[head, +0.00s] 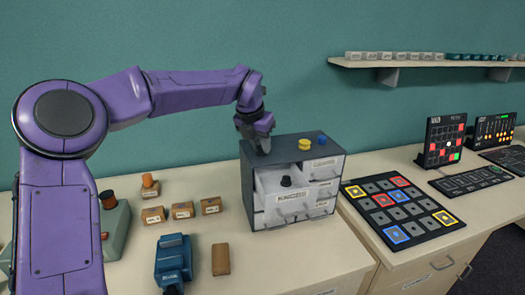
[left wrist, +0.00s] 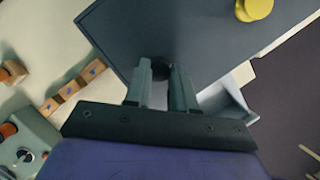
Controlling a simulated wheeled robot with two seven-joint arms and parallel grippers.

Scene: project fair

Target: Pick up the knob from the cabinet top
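The small grey cabinet (head: 322,143) stands on the table with its top in view. My left gripper (head: 264,149) points down at the left part of the cabinet top. In the left wrist view a dark round knob (left wrist: 160,72) fills the narrow gap between my left fingertips (left wrist: 161,78), so the gripper looks shut on it. The fingers hide its sides, and I cannot tell whether it touches the top. A yellow knob (head: 304,144) and a blue knob (head: 322,139) sit farther right on the top. My right gripper is not in view.
The drawer labelled KNOBS (head: 294,197) is pulled out, with a black knob (head: 286,181) in it. Small wooden blocks (head: 182,210), a blue device (head: 173,262) and a green box (head: 117,230) stand left. A button panel (head: 400,210) lies right.

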